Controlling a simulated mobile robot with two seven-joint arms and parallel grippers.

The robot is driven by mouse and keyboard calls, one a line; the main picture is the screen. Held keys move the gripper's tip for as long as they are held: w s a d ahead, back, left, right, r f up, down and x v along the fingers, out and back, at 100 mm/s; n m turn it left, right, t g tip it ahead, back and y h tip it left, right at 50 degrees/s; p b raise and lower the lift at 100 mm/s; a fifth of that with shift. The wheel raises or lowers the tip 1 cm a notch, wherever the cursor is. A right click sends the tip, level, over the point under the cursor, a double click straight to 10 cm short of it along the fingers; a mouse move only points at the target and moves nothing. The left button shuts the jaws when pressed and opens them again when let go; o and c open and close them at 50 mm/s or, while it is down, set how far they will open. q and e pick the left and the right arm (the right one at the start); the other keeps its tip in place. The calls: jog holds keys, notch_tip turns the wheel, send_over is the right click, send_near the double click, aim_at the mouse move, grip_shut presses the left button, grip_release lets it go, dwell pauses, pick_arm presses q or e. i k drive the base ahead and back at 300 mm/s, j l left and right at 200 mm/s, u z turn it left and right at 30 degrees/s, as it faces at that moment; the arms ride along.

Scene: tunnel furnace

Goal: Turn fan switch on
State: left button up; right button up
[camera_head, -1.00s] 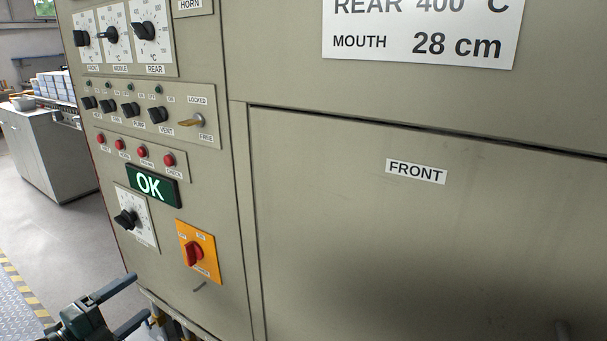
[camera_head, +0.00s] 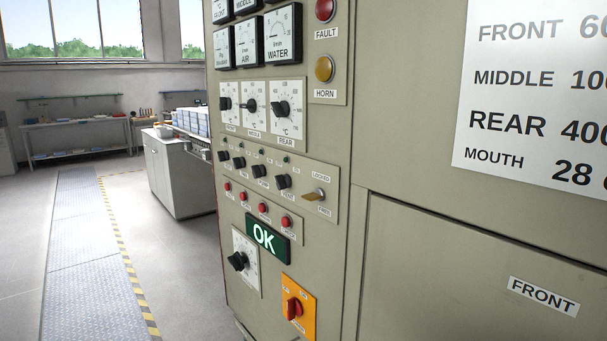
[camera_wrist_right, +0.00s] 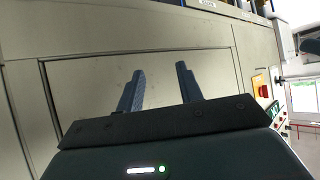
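A row of small black rotary switches (camera_head: 258,170) sits on the cream control panel in the head view, below the temperature dials. Small green lamps sit above them. The labels are too small to read surely, so I cannot tell which one is the fan switch. A brass key switch (camera_head: 315,195) marked LOCKED and FREE is at the row's right end. My right gripper (camera_wrist_right: 160,84) is open and empty in the right wrist view, in front of a large cream door panel. It is away from the switches. My left gripper is not in view.
Red buttons (camera_head: 262,208), a lit green OK sign (camera_head: 267,238), a black dial (camera_head: 238,261) and an orange plate with a red switch (camera_head: 293,308) lie below the switch row. A grey cabinet (camera_head: 178,180) stands behind at left. The floor left of the furnace is clear.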

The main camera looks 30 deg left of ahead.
aim_at(238, 163)
jog(key=u, duration=1.3)
